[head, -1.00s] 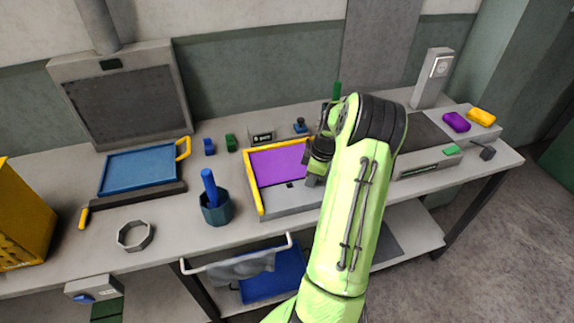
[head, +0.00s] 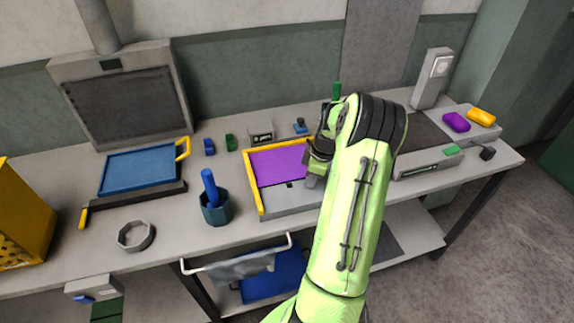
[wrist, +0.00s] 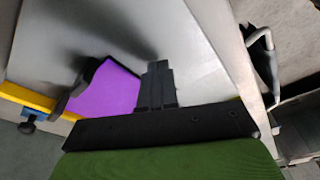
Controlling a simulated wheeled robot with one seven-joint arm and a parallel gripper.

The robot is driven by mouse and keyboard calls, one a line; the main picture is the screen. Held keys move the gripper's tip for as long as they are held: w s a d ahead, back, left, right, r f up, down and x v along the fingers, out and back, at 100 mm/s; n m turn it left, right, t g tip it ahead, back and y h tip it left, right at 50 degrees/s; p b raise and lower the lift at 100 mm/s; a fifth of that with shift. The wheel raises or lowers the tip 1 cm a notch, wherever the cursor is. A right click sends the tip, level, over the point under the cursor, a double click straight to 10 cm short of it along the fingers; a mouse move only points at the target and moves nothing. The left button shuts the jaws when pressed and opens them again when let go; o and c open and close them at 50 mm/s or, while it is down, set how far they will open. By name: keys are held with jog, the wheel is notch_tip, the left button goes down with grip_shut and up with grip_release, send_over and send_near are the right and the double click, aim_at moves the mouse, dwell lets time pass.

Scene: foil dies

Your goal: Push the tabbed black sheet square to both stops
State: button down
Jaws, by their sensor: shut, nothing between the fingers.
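The sheet on the tray (head: 300,200) looks purple, not black; I see no black sheet. The purple sheet (head: 277,166) lies close to the yellow left stop (head: 254,186) and the yellow back stop (head: 272,148). Whether it touches either is too small to tell. A small dark tab (head: 290,185) shows at its front edge. My gripper (head: 314,180) is low over the tray, right of the sheet, and my arm hides the tray's right part. In the wrist view my gripper (wrist: 156,66) is shut and empty, beside the purple sheet (wrist: 108,92) and apart from its visible part.
A teal cup with a blue handle (head: 215,209) stands left of the tray, near a grey ring (head: 135,236). Small blue (head: 209,147) and green (head: 231,142) blocks and a small gauge box (head: 261,134) sit behind. A blue-bedded press (head: 140,170) is farther left.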

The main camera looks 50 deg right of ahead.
jog(key=shift+f+b, duration=0.35)
jog(key=shift+f, duration=0.15)
dwell(0.4)
jog(key=shift+w+d+r, duration=0.1)
dwell(0.3)
jog(key=shift+w+d+p, duration=0.4)
jog(key=shift+w+d, duration=0.1)
jog(key=shift+w, duration=0.4)
jog(key=shift+s+a+b, duration=0.3)
jog(key=shift+s, duration=0.2)
jog(key=shift+r, duration=0.1)
notch_tip(320, 180, up, 8)
jog(key=p, duration=0.5)
jog(key=shift+p, duration=0.35)
